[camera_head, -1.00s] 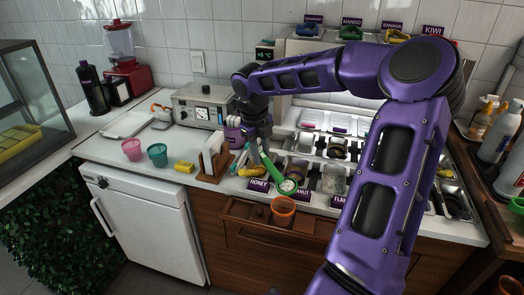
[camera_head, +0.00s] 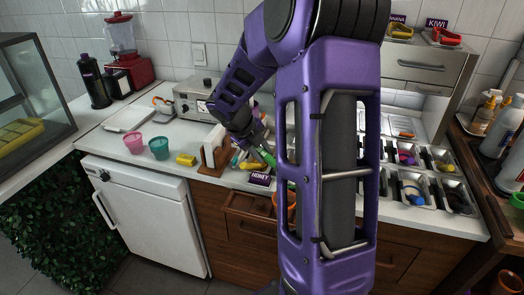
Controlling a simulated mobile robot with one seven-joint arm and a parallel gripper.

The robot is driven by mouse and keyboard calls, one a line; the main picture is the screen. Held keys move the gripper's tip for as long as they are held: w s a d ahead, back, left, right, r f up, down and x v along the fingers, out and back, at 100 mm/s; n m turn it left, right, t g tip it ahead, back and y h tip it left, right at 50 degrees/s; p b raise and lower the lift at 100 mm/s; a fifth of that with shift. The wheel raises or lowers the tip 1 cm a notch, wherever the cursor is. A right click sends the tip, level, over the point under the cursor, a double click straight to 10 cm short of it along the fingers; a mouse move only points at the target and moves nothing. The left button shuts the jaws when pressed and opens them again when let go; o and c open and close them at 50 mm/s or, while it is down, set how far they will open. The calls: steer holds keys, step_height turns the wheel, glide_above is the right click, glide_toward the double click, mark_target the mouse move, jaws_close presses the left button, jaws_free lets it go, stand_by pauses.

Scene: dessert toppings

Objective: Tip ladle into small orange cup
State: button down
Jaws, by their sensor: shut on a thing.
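My gripper (camera_head: 259,143) is shut on the green ladle (camera_head: 267,157), over the counter behind the honey label. The ladle's handle slants down to the right from the fingers. Most of its lower part is hidden behind my purple arm, so I cannot tell how the bowl is tilted or what it holds. The small orange cup (camera_head: 291,207) is at the counter's front, over the open drawer. Only slivers of it show beside and through my arm. I cannot see its contents or exactly how the ladle bowl lies to it.
A wooden drawer (camera_head: 250,207) stands open below the honey label (camera_head: 260,179). A wooden napkin holder (camera_head: 214,153), yellow sponge (camera_head: 186,159), pink cup (camera_head: 134,144) and teal cup (camera_head: 159,148) stand left. Topping trays (camera_head: 413,190) are at right.

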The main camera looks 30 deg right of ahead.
steer(key=a+f+h+b, duration=0.1)
steer(key=b, duration=0.1)
steer(key=a+f+h+b, duration=0.1)
steer(key=h+b, duration=0.1)
steer(key=shift+s+a+f+t+h, duration=0.1)
steer(key=shift+s+t+h, duration=0.1)
steer(key=shift+t+h, duration=0.1)
steer(key=a+f+h+b, duration=0.1)
steer(key=h+b, duration=0.1)
steer(key=b, duration=0.5)
steer(key=shift+s+a, duration=0.1)
steer(key=shift+s+a+f+t+h, duration=0.1)
steer(key=shift+a+f+t+h, duration=0.5)
steer(key=shift+h, duration=0.8)
steer(key=shift+s+a+f+t+h, duration=0.15)
steer(key=shift+a+f+h, duration=0.25)
steer(key=shift+f+h, duration=0.8)
steer(key=shift+s+a+f+t+h, duration=0.1)
steer(key=shift+a+f+t+h, duration=0.35)
steer(key=shift+h, duration=1.15)
steer(key=shift+r, duration=0.1)
